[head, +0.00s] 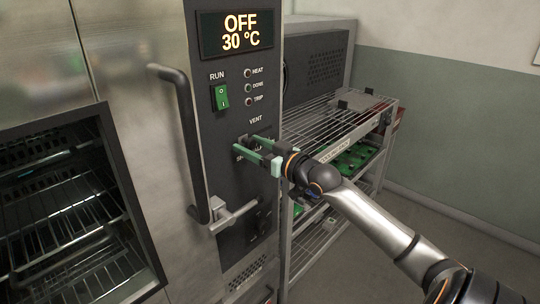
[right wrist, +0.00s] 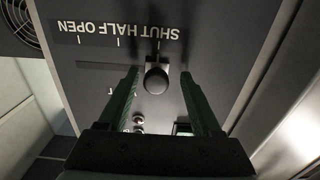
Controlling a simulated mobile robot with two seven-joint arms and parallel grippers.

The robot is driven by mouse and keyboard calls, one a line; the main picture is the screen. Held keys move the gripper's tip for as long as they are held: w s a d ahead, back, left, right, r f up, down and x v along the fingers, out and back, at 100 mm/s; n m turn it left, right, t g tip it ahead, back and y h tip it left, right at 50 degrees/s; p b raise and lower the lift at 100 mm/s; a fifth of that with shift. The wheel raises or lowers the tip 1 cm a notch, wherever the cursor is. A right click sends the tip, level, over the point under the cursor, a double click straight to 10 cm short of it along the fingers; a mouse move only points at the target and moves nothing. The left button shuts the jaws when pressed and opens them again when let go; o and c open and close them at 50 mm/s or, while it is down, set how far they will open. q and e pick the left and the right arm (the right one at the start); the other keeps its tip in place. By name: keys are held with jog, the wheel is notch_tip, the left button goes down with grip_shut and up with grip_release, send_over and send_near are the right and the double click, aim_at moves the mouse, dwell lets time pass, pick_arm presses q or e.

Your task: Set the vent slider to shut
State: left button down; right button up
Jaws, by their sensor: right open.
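The vent slider is a dark round knob (right wrist: 156,80) on a slot in the grey control panel. In the right wrist view, which is upside down, the knob lines up with the mark at the SHUT label (right wrist: 170,32). The bare slot runs left from it, towards HALF and OPEN. My right gripper (right wrist: 159,72) is open, with one green finger on each side of the knob and visible gaps on both sides. In the head view, the right gripper (head: 247,146) is at the panel below the VENT label (head: 256,119) and mostly hides the slider. My left gripper is not in view.
The panel has a display (head: 238,34) reading OFF and 30 °C and a green RUN switch (head: 220,97). A long door handle (head: 186,140) projects left of the gripper. A wire shelf rack (head: 325,125) stands close on the right, behind my right arm.

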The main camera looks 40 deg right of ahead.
jog(key=s+b, duration=0.1)
jog(key=s, duration=1)
jog(key=shift+s+d, duration=0.4)
jog(key=shift+f, duration=0.1)
jog(key=s+a+f+g, duration=0.2)
jog(key=f, duration=0.7)
jog(key=s+a+f+m+g+h, duration=0.1)
jog(key=s+f, duration=0.1)
jog(key=f, duration=0.6)
jog(key=s+a+f+g, duration=0.2)
jog(key=f, duration=0.7)
jog(key=s+a+f+n+g+y, duration=0.1)
jog(key=s+a+f+g, duration=0.1)
jog(key=s+a+f, duration=0.2)
jog(key=s+a+f+n+g+y, duration=0.1)
jog(key=s+a+f, duration=0.4)
jog(key=a+f, duration=0.5)
jog(key=a, duration=0.6)
jog(key=shift+s+a+f+g, duration=0.2)
jog(key=shift+a+f+g, duration=0.1)
jog(key=shift+a+g, duration=0.1)
jog(key=shift+d, duration=0.1)
